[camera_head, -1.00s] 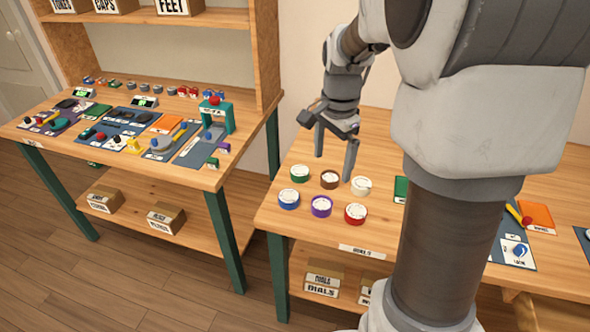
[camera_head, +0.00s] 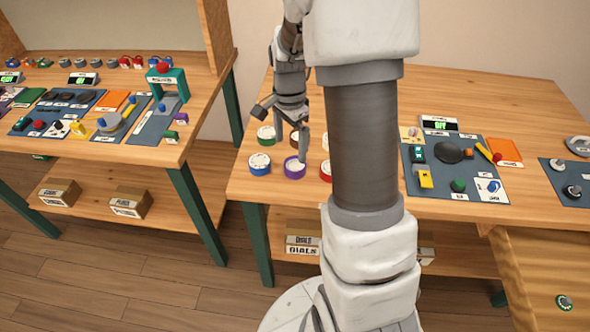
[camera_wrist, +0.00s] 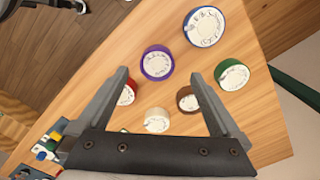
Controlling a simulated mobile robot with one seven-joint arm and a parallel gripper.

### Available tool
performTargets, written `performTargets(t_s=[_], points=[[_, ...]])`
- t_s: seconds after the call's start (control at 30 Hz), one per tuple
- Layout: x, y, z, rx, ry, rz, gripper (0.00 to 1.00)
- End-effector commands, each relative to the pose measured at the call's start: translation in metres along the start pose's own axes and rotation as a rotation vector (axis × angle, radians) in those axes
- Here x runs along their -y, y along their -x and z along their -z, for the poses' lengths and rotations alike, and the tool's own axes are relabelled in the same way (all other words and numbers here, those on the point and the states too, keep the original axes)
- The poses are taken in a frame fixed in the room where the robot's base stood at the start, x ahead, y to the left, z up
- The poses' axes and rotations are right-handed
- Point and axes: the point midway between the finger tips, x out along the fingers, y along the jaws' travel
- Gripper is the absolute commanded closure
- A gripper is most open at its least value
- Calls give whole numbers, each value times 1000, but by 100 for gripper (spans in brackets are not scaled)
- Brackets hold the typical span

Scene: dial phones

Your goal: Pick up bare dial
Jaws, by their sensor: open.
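Several round dials stand in two rows on the wooden table. My gripper (camera_wrist: 158,73) is open and empty, pointing down above the dials. In the head view my gripper (camera_head: 284,127) hangs over the dial group. Around the bare dial are the brown dial (camera_wrist: 187,99), the red dial (camera_wrist: 127,95) and the purple dial (camera_wrist: 157,63). The green dial (camera_wrist: 231,75) and blue dial (camera_wrist: 205,27) are farther off.
A blue mat (camera_head: 440,190) with phone parts lies to the right on the same table (camera_head: 530,110). Another bench with mats and a teal stand (camera_head: 168,85) is at left. The dials sit close together, with narrow gaps. Cardboard boxes (camera_head: 303,240) stand on the shelf below.

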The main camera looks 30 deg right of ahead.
Motion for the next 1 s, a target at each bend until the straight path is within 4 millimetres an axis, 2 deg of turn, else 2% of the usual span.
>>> performTargets(t_s=[0.1, 0.27, 0.6, 0.87, 0.9, 1.0], points=[[0, -15, 0, 1, 0, -1, 0], [0, -24, 0, 0, 0, 0, 0], [-4, -69, 5, 0, 1, -1, 0], [-4, -71, 5, 0, 1, 1, 0], [-4, -71, 5, 0, 1, 1, 2], [-4, -71, 5, 0, 1, 1, 20]])
